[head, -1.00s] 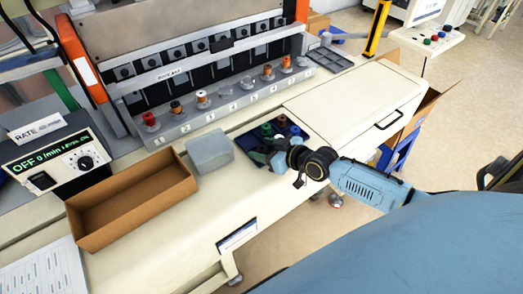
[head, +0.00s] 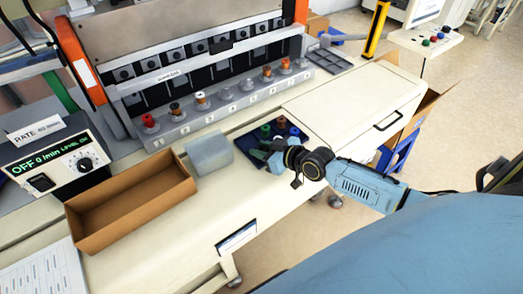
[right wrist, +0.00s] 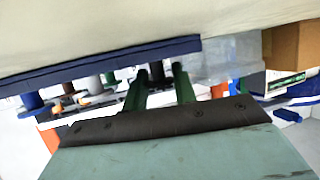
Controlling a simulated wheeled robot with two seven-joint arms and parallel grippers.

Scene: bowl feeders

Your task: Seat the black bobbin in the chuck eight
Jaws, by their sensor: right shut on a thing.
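My right gripper (head: 262,155) is low at the near edge of the dark blue tray (head: 246,144). In the right wrist view, which appears upside down, its green fingers (right wrist: 160,88) are closed around a dark bobbin (right wrist: 157,72), which looks black. The head view hides this bobbin behind the gripper. I cannot tell whether it still touches the tray. The chuck rail (head: 225,113) is a grey numbered strip along the machine. It holds several bobbins, with empty chucks in its middle. The digits are too small to tell which chuck is eight. My left gripper is not in view.
An open cardboard box (head: 130,205) and a control unit (head: 48,160) are further left. A red bobbin (head: 149,121) stands at the rail's left end.

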